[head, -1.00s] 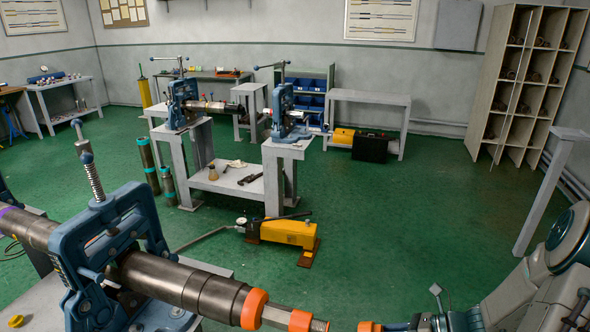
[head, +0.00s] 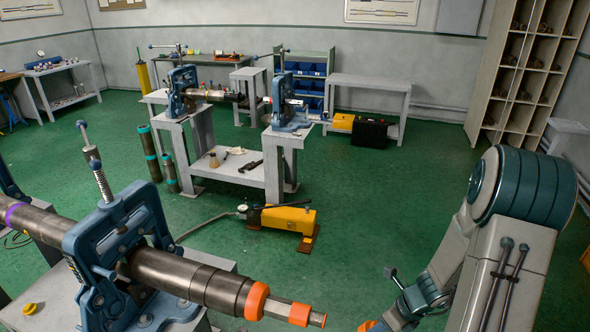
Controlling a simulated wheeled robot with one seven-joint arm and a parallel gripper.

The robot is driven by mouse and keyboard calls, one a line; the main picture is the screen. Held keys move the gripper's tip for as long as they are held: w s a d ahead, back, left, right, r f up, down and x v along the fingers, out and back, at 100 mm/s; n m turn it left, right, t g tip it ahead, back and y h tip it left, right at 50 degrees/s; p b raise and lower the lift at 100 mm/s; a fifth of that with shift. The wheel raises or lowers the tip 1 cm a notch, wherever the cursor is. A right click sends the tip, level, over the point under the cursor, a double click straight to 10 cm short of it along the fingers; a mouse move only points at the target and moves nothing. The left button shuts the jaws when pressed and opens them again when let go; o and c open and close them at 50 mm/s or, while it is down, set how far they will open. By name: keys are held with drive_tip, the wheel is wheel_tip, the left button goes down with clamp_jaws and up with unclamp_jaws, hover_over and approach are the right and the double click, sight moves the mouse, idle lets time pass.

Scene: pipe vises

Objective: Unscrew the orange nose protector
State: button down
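A dark steel pipe (head: 185,277) lies clamped in the blue vise (head: 124,233) at the front left, its free end pointing right. A wide orange ring (head: 256,301) sits on the pipe near that end. A smaller orange piece (head: 299,314) sits further out on the thinner bare metal section. I cannot tell which of the two is the nose protector. My wrist (head: 420,300) comes in at the lower right, to the right of the pipe end and apart from it. A small orange bit (head: 368,325) shows beyond it at the bottom edge. My fingers are not clearly visible.
A yellow hand pump (head: 288,220) stands on the green floor behind the pipe. Two more blue vises stand on a grey bench (head: 250,172) further back. A pigeonhole shelf (head: 484,90) stands at the back right. Open floor lies between the pump and my arm.

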drive_tip(key=shift+a+r+h+p, duration=0.15)
drive_tip(key=shift+r+h+p, duration=0.25)
drive_tip(key=shift+h+p, duration=0.1)
drive_tip(key=shift+f+g+h, duration=0.4)
drive_tip(key=shift+h, duration=0.8)
drive_tip(key=shift+g+h, duration=0.3)
drive_tip(key=shift+h, duration=0.3)
